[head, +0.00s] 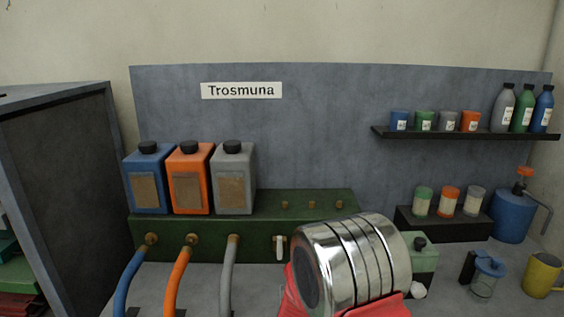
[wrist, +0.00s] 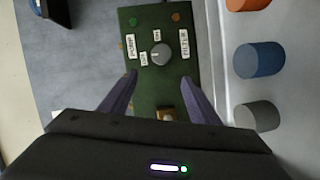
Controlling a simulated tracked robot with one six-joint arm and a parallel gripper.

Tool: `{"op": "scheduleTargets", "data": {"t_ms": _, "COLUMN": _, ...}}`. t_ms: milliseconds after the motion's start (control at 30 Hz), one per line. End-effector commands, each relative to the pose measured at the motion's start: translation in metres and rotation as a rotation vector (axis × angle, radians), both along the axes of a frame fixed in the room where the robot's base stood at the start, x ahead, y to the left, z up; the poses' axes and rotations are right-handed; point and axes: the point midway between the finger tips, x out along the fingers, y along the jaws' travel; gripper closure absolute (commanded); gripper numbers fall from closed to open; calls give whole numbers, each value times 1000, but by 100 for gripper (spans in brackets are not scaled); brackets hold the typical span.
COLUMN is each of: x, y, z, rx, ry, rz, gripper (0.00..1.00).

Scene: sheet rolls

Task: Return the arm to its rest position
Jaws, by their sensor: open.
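My gripper (wrist: 160,78) shows in the wrist view with its two dark purple fingers spread apart. It is open, and nothing is between the fingertips. Beyond the fingertips is a green panel (wrist: 145,95) with a round grey knob (wrist: 161,54) and labels reading PUMP, FILTER, OFF and ON. The fingers point toward this panel, and I cannot tell how far off it is. In the head view a shiny ringed metal section of my arm, with red parts, fills the lower middle. My gripper does not show there.
A green bench unit (head: 190,232) carries blue (head: 150,190), orange (head: 190,190) and grey (head: 233,190) canisters, with hoses below. A shelf (head: 470,134) holds cups and bottles at right.

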Motion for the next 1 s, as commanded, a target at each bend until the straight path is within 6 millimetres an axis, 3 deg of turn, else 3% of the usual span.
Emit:
{"op": "scheduleTargets", "data": {"t_ms": 233, "x": -1, "y": 7, "z": 38, "rx": 249, "ry": 42, "rz": 64, "gripper": 44}}
{"op": "scheduleTargets", "data": {"t_ms": 467, "x": -15, "y": 14, "z": 68, "rx": 457, "ry": 104, "rz": 108, "gripper": 44}}
{"op": "scheduleTargets", "data": {"t_ms": 767, "x": -51, "y": 20, "z": 105, "rx": 687, "ry": 206, "rz": 131, "gripper": 44}}
{"op": "scheduleTargets", "data": {"t_ms": 1000, "x": -92, "y": 19, "z": 128, "rx": 837, "ry": 299, "rz": 114, "gripper": 44}}
